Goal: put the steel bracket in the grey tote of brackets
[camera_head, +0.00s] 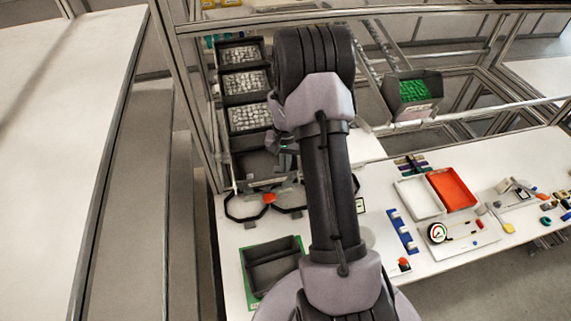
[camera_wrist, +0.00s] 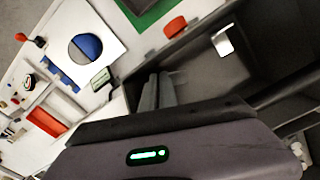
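A small pale metallic piece, which looks like the steel bracket (camera_wrist: 223,40), lies inside a dark grey bin (camera_wrist: 190,50) in the wrist view. My gripper (camera_wrist: 160,82) reaches over that bin, its two dark fingers close together at the left of the piece and apart from it. I see nothing held between them. In the head view my gripper (camera_head: 284,147) is mostly hidden behind my arm, beside a dark bin (camera_head: 250,168) low on the rack. A dark grey tote (camera_head: 268,277) stands on a green mat on the table and looks empty.
Above that bin, several dark bins (camera_head: 243,83) hold small grey parts. A bin of green parts (camera_head: 412,90) hangs right of my arm. A red-orange round piece (camera_head: 269,198) is at the table's back edge. White and red trays (camera_head: 452,188) and tools fill the right.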

